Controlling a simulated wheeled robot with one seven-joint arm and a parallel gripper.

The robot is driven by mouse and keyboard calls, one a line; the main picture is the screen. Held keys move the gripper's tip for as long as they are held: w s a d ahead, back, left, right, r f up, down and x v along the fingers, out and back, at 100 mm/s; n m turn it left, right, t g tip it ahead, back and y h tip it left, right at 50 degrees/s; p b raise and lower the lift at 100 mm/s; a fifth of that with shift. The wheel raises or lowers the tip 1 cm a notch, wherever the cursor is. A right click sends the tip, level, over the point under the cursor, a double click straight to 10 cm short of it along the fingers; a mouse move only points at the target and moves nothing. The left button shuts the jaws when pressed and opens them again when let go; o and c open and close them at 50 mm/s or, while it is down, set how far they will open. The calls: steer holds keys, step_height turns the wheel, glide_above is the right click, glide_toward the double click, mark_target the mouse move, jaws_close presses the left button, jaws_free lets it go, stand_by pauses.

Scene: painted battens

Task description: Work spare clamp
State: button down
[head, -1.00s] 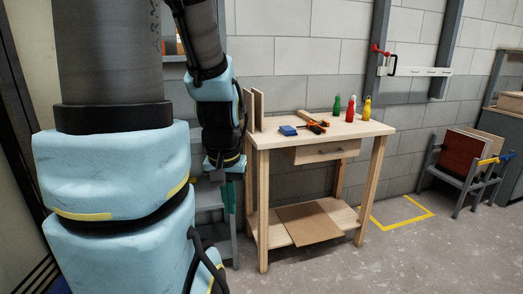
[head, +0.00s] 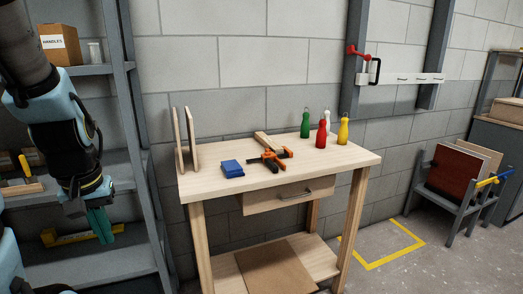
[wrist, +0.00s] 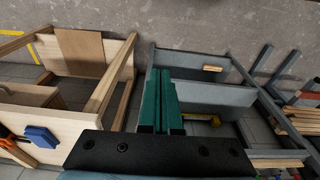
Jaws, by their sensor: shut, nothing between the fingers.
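An orange and black clamp (head: 276,161) lies on the wooden workbench (head: 215,187), close to a blue block (head: 231,168); part of it also shows at the left edge of the wrist view (wrist: 14,146). A red and black clamp-like tool (head: 362,58) hangs at a white wall rail. A yellow and blue clamp-like tool (head: 494,179) is on a grey rack at right. My gripper (head: 102,225) points down left of the workbench, in front of the grey shelving, apart from all of these. Its green fingers (wrist: 158,100) are together and empty in the wrist view.
Grey shelving (head: 140,150) stands left of the bench, with a cardboard box (head: 60,44) on top. Two upright boards (head: 186,138) and green, red and yellow bottles (head: 321,134) stand on the bench. A yellow floor outline (head: 395,253) marks bare floor at right.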

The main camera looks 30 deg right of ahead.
steer(key=w+d+r+m+t+p, duration=0.1)
steer(key=w+d+r+m, duration=0.1)
steer(key=w+d, duration=0.3)
steer(key=w+d+r+m+t+p, duration=0.1)
steer(key=w+d+m, duration=0.15)
steer(key=w, duration=0.55)
step_height(320, 180, up, 6)
steer(key=m+t+h+p, duration=0.3)
steer(key=m+t+h, duration=0.15)
steer(key=m, duration=0.55)
glide_above(267, 156)
steer(key=shift+n, duration=0.25)
step_height(267, 156, down, 9)
steer(key=b, duration=0.7)
steer(key=shift+a, duration=0.1)
